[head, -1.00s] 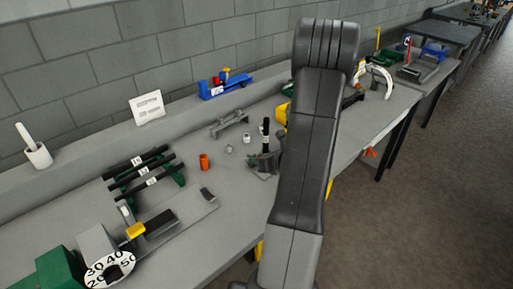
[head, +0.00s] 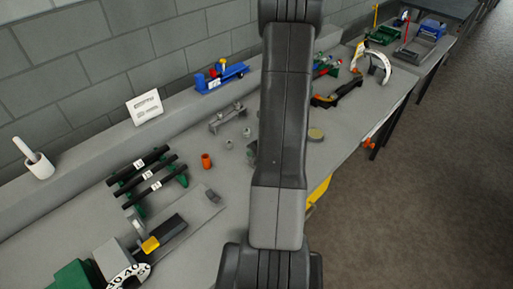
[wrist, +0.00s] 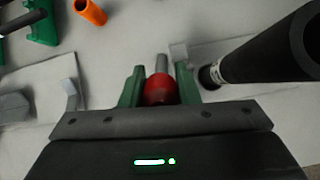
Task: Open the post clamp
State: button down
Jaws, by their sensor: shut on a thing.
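In the wrist view, the two green fingers of my gripper (wrist: 159,90) are shut on a red knob (wrist: 158,92). A grey rod (wrist: 160,63) runs from the knob away from me. A thick black post (wrist: 265,50) with a white band near its end leans in from the upper right, to the right of my fingers and apart from them. Grey metal parts (wrist: 179,52) show beside it. I cannot tell from this view how the clamp's jaws stand. In the head view, my arm hides the gripper, the knob and the post.
An orange tube (head: 206,161) stands on the grey bench (head: 225,185); it also shows in the wrist view (wrist: 90,12). To its left is a green rack (head: 180,180) with black bars. A grey bracket (head: 226,118) lies behind. A yellow-marked fixture (head: 150,244) sits front left.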

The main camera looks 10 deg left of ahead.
dwell(0.3)
jog(key=c, duration=1.4)
grip_release()
jog(key=shift+a, duration=0.1)
jog(key=shift+r, duration=0.1)
jog(key=v, duration=1.3)
jog(key=shift+s+d+r, duration=0.1)
jog(key=shift+d+r, duration=0.1)
jog(key=shift+r, duration=0.1)
